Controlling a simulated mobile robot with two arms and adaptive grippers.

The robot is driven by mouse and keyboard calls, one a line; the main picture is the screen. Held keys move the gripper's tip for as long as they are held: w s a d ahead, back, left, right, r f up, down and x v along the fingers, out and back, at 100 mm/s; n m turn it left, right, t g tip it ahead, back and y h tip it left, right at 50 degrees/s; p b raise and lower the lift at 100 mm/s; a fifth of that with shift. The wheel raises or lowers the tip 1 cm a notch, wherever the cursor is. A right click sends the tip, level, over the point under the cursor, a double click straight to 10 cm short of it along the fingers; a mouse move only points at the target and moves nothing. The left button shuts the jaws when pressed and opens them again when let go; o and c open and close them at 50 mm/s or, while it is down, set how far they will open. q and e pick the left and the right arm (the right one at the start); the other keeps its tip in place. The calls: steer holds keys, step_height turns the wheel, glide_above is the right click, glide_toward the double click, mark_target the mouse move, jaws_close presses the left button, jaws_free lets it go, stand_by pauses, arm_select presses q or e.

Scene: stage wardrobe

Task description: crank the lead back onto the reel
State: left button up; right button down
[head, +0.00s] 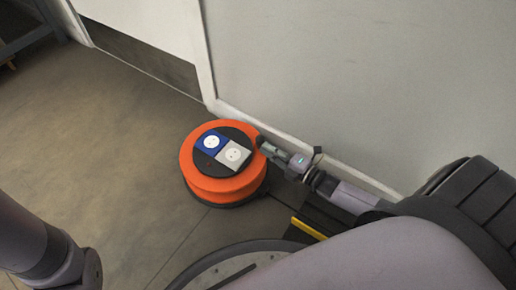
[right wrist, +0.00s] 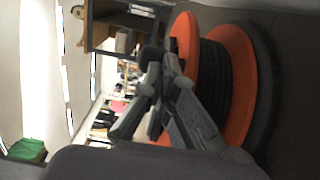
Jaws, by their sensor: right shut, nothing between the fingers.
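The cable reel (head: 197,184) lies flat on the floor by the wall, with orange discs and a dark centre bearing a blue socket (head: 211,142) and a grey socket (head: 233,155). In the right wrist view the reel (right wrist: 235,85) shows black lead (right wrist: 213,78) wound between its orange discs. My right gripper (head: 262,143) is at the reel's right upper edge, its fingers shut and empty. It also shows in the right wrist view (right wrist: 160,62), overlapping the reel's rim; I cannot tell whether it touches. I cannot clearly make out the crank handle. My left gripper is out of view.
A pale wall (head: 330,80) rises close behind the reel and my right arm. A door (head: 150,40) with a dark kick plate is at upper left. Open floor (head: 90,125) lies left of the reel. The right wrist view shows a shelf unit (right wrist: 110,35) and a green object (right wrist: 27,150).

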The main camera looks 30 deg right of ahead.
steer(key=shift+w+d, duration=0.45)
steer(key=shift+w, duration=0.25)
